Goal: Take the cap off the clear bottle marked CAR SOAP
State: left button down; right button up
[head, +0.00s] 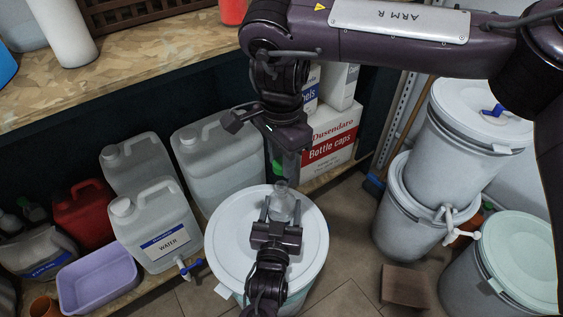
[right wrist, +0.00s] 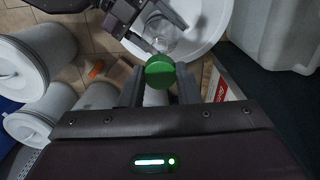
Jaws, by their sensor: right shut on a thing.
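The clear bottle (head: 283,205) stands upright on a white-lidded drum (head: 225,240); its label cannot be read. My left gripper (head: 282,207) has its fingers apart on either side of the bottle; whether they press on it is not clear. My right gripper (head: 285,165) comes down from above and is shut on the green cap (right wrist: 160,71). The cap (head: 277,162) appears in the head view above the bottle's bare neck, apart from it. In the right wrist view the bottle (right wrist: 178,43) lies beyond the cap, next to my left gripper (right wrist: 168,38).
A WATER canister (head: 155,225), lilac tub (head: 98,278) and red canister (head: 82,212) stand at left. A Bottle caps box (head: 330,140) is behind. Several lidded drums (head: 430,205) stand at right. A wooden shelf (head: 130,45) runs along the upper left.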

pick_arm(q)
jog(key=shift+c, duration=1.9)
grip_release()
